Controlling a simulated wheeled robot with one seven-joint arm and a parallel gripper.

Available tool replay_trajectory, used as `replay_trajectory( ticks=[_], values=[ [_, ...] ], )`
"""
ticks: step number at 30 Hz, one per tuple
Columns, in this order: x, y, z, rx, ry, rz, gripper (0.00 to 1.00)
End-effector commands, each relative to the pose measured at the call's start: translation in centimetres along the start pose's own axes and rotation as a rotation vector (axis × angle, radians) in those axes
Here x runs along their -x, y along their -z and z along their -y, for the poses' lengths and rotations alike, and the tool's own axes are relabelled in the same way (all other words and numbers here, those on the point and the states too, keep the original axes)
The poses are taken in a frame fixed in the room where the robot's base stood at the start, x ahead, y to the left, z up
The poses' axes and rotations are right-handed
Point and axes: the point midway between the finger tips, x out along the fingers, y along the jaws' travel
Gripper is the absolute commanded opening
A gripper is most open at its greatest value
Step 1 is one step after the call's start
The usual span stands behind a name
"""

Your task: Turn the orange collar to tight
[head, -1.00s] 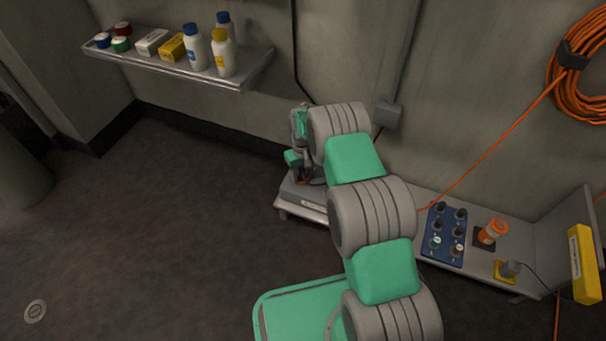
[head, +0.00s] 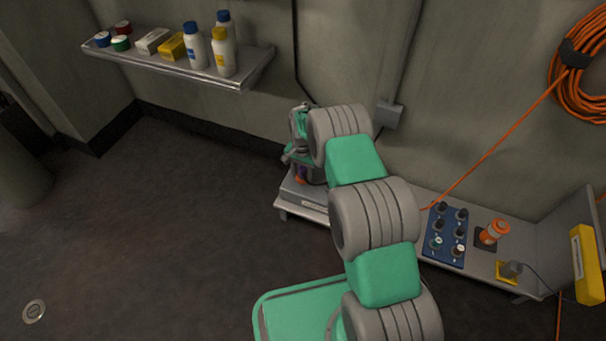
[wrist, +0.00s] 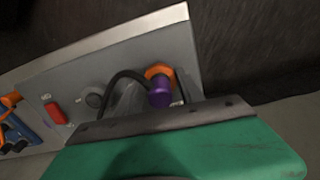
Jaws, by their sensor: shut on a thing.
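The orange collar (wrist: 158,70) shows in the wrist view as a ring around the far end of a purple cylinder (wrist: 161,91), above a grey panel (wrist: 70,82). In the head view a small orange patch of it (head: 300,179) shows just under my gripper. My gripper (wrist: 158,84) is at the collar and shut on it; its green and dark body covers the lower part of the wrist view. My gripper also shows in the head view (head: 299,165), partly behind my arm. The fingertips and any tight mark are hard to make out.
A black cable (wrist: 118,76) curves beside the purple cylinder. A red switch (wrist: 54,114) and a round grey knob (wrist: 95,98) are on the panel. A blue knob board (head: 446,232) and an orange-topped part (head: 494,231) stand right along the bench. A shelf (head: 170,64) holds bottles.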

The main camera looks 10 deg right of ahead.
Motion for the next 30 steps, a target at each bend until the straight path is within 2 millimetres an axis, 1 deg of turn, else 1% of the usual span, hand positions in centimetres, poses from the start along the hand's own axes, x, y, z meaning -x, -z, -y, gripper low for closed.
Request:
replay_trajectory(
  ticks=[9, 15, 21, 30],
  values=[
    [-0.11, -0.15, -0.10, -0.281, -0.004, 0.004, 0.04],
    [-0.11, -0.16, -0.10, -0.414, -0.005, 0.004, 0.04],
    [-0.11, -0.17, -0.11, -0.498, -0.006, 0.004, 0.04],
    [-0.12, -0.19, -0.13, -0.539, -0.007, 0.005, 0.04]
  ],
)
